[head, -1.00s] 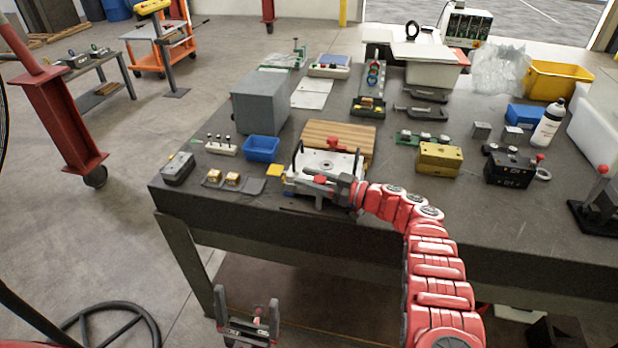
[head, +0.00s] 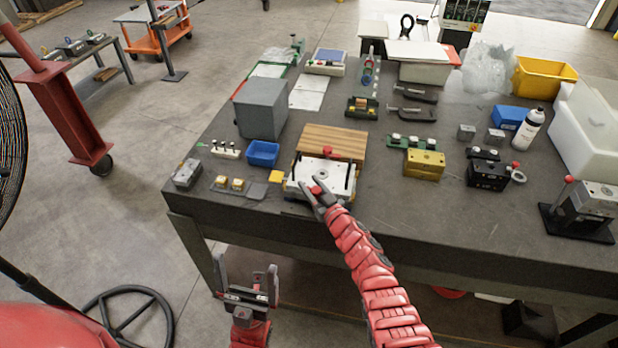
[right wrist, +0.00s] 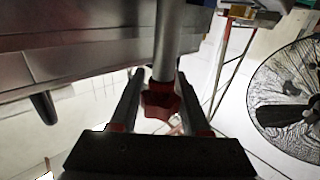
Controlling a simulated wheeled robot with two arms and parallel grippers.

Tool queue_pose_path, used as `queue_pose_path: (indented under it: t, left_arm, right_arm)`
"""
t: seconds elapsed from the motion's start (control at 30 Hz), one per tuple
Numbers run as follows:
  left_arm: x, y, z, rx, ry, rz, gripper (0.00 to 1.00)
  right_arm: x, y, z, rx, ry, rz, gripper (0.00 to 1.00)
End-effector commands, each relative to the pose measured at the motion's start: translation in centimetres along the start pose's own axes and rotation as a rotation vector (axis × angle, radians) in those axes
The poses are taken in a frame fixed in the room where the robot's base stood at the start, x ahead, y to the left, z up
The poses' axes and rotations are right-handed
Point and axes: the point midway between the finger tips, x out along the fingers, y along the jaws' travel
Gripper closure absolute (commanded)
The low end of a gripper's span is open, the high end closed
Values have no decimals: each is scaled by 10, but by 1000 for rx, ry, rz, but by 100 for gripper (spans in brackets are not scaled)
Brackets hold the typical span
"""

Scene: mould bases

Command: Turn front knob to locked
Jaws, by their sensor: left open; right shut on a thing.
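The white mould base (head: 300,172) stands at the front edge of the dark table, with a dark upright post at each side. A red knob is at its back (head: 327,151). The red front knob (head: 317,190) is at its front edge; in the right wrist view the lobed red front knob (right wrist: 160,101) sits between my fingers below a grey metal shaft. My right gripper (head: 313,188) is shut on it, partly covering it in the head view. My left gripper (head: 246,270) is open and empty, low in front of the table. Any lock marking is too small to read.
A wooden board (head: 335,140) lies behind the mould base. A yellow block with holes (head: 425,165) stands to the right.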

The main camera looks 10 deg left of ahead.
Motion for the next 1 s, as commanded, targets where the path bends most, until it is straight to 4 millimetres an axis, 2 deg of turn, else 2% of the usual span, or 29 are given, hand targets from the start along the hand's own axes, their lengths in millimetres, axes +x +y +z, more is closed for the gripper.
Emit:
queue_pose_path:
  t: [0.3, 0.67, 0.87, 1.0]
  left_arm:
    - [-38, 2, 6, 0, -1, 0, 0]
    - [-85, 4, 14, 0, -1, 0, 0]
    - [-118, 6, 20, 0, 0, 0, 0]
    - [-152, 8, 26, 0, -1, 0, 0]
  right_arm:
    - [0, 4, 8, 0, 4, 186, 100]
    - [0, 7, 8, 1, 4, 296, 100]
    - [-2, 11, 10, 6, 7, 354, 100]
    - [-2, 12, 13, 5, 7, 398, 100]
